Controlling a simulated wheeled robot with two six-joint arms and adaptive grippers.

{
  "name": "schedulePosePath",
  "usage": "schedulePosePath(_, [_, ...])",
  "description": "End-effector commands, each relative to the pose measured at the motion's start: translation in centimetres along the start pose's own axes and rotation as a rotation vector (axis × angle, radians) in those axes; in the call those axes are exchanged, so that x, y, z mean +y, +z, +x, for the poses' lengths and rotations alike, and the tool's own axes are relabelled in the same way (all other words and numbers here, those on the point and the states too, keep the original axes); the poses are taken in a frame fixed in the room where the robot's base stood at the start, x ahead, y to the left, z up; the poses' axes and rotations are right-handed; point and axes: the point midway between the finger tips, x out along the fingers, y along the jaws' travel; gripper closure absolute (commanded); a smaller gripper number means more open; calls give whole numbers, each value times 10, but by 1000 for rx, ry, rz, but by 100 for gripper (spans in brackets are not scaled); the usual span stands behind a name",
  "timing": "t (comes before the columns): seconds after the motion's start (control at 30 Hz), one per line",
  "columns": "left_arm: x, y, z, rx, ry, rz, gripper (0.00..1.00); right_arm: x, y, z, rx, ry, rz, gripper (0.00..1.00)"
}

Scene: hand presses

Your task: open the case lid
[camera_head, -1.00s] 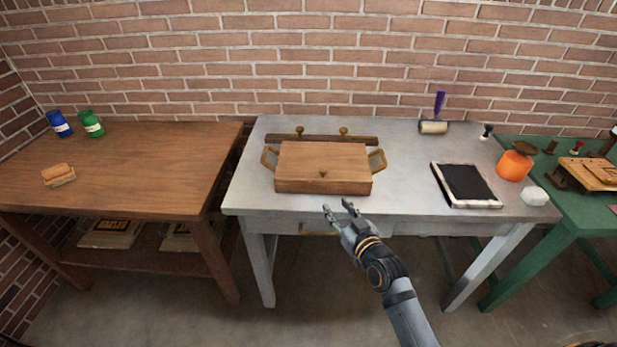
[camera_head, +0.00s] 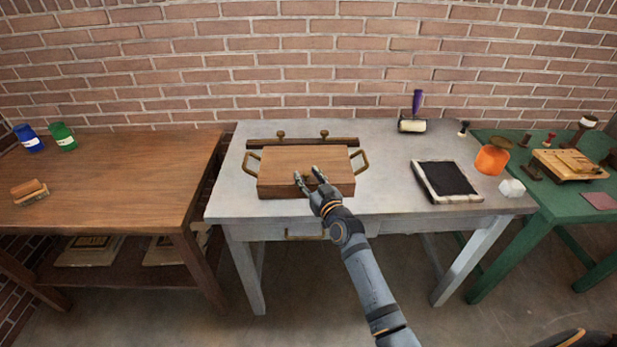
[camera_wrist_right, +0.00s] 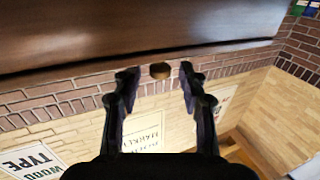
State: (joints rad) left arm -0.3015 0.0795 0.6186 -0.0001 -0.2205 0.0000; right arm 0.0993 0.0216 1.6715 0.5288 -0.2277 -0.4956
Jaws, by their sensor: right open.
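The wooden case (camera_head: 305,160) stands closed on the grey metal table (camera_head: 390,200), with a brass handle at each side. My right gripper (camera_head: 308,176) is open at the front of the case, its fingertips around the lid's small front knob, which is mostly hidden in the head view. In the right wrist view the round knob (camera_wrist_right: 160,70) shows between the two open fingers (camera_wrist_right: 158,88), with the case's brown wood (camera_wrist_right: 120,35) behind. I cannot tell whether either finger touches the knob. My left gripper is not in view.
Behind the case is a dark wooden strip with two knobs (camera_head: 303,141). To its right lie a black slab (camera_head: 447,180), a roller (camera_head: 413,124), an orange pot (camera_head: 492,159) and a white lump (camera_head: 512,188). The table's left end is clear.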

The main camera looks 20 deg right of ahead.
Motion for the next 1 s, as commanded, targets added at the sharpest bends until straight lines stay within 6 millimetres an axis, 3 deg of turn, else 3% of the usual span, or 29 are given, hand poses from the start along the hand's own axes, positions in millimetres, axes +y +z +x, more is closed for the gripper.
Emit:
schedulePosePath(0.23, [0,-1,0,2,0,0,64,0,0,1,0,0,0,58])
schedulePosePath(0.57, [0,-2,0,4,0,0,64,0,0,1,0,0,0,100])
schedulePosePath(1.0, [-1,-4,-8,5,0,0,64,0,-6,2,-10,0,3,100])
